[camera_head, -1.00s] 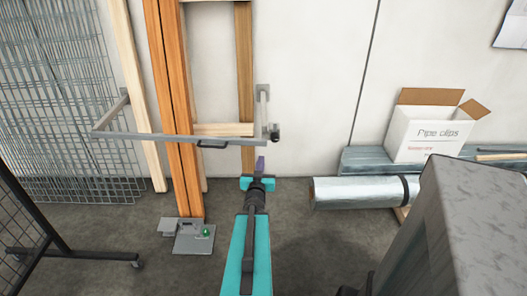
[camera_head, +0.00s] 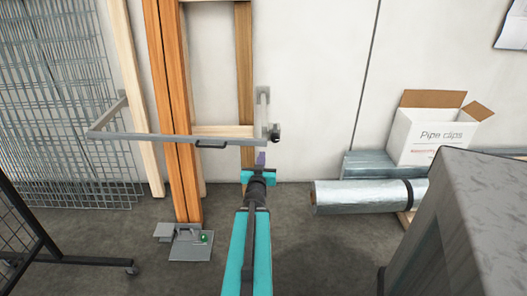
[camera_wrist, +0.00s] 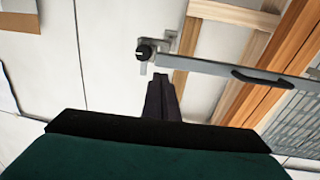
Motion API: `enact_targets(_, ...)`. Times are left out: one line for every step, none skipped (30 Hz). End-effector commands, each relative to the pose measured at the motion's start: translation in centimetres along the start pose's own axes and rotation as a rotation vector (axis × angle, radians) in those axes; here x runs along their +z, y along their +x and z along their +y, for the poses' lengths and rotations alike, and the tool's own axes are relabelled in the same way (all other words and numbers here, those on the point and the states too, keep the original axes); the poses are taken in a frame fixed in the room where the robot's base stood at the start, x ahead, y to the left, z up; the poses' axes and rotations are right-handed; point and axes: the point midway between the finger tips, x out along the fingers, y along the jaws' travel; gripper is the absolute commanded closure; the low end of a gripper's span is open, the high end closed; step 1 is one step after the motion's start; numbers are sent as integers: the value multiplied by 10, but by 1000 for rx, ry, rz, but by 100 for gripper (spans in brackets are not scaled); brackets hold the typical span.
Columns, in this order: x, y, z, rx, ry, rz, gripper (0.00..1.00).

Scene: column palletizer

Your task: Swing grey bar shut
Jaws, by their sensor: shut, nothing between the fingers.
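The grey bar (camera_head: 165,138) runs level across the front of several upright orange and pale timbers. Its left corner joins a short arm on the wall, and its right end comes up to a grey wall bracket (camera_head: 263,108) with a black knob (camera_head: 275,133). A dark handle (camera_head: 211,144) sits on the bar. In the wrist view the bar (camera_wrist: 215,70) ends beside the knob (camera_wrist: 146,50); I cannot tell if it is latched. My gripper (camera_head: 260,158) is shut and empty just below the bar's right end. Its fingers (camera_wrist: 160,92) also show in the wrist view.
A wire mesh panel (camera_head: 55,90) leans at the left, with a dark wheeled frame (camera_head: 85,260) in front. A grey plate (camera_head: 190,247) lies on the floor below the timbers. A silver roll (camera_head: 360,194) and a Pipe clips box (camera_head: 437,135) stand at the right.

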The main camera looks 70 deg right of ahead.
Motion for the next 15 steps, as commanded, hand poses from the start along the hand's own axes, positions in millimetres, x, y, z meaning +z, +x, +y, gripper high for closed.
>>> enact_targets(3, 1, 0, 1, 0, 2, 100)
enact_targets(2, 2, 0, 1, 0, 2, 100)
enact_targets(2, 2, 0, 1, -1, 3, 100)
enact_targets(2, 3, 0, 1, -1, 2, 100)
enact_targets(2, 3, 0, 1, 0, 2, 100)
enact_targets(3, 4, 0, 1, 0, 2, 100)
enact_targets(3, 4, 0, 1, 0, 1, 100)
enact_targets(3, 5, 0, 1, 0, 1, 100)
enact_targets(2, 6, 0, 0, 0, 2, 100)
enact_targets(2, 6, 0, 0, 0, 2, 100)
enact_targets(2, 7, 0, 0, 0, 2, 100)
enact_targets(2, 7, 0, 0, 0, 2, 100)
enact_targets(2, 8, 0, 0, 0, 2, 100)
enact_targets(3, 8, 0, -1, 1, 2, 100)
enact_targets(3, 9, 0, -1, 0, 1, 100)
